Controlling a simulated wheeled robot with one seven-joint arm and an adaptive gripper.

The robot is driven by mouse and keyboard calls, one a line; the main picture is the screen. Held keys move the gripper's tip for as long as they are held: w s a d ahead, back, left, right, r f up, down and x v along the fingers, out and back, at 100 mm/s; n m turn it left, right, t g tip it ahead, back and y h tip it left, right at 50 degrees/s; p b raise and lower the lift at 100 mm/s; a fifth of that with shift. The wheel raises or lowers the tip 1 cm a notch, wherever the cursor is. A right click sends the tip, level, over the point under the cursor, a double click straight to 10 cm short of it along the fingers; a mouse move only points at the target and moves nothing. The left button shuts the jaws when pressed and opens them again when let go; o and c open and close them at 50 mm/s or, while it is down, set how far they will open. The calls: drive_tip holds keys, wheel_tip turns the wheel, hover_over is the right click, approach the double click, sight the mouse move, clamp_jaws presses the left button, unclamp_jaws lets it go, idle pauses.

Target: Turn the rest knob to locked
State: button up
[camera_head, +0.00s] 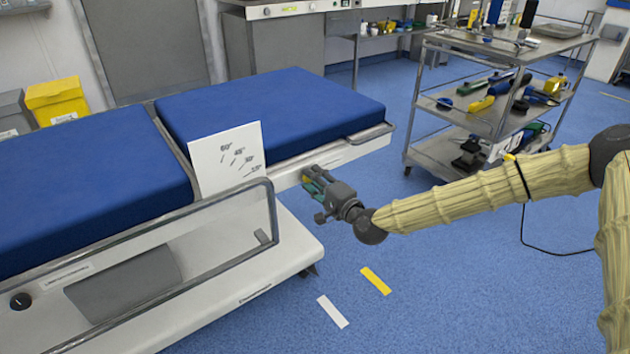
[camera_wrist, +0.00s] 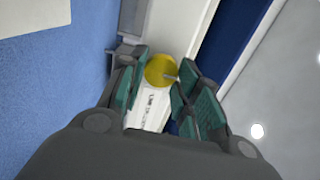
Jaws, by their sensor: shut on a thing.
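In the head view my gripper (camera_head: 318,186) is at the rail under the blue mattress section, and the knob is mostly hidden behind the fingers. A white strip with dark lettering (camera_wrist: 150,105) lies beside the knob; I cannot read it surely.
A white card with angle marks (camera_head: 228,165) stands beside the blue mattress (camera_head: 270,110). A metal side guard (camera_head: 200,208) runs along the near side. A loaded steel trolley (camera_head: 440,120) stands behind my arm. The blue floor below my gripper is clear apart from flat strips.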

drive_tip(key=shift+d, duration=0.15)
drive_tip(key=o, duration=1)
drive_tip(key=v, duration=1.1)
drive_tip(key=shift+s+d, duration=0.2)
drive_tip(key=shift+s, duration=0.15)
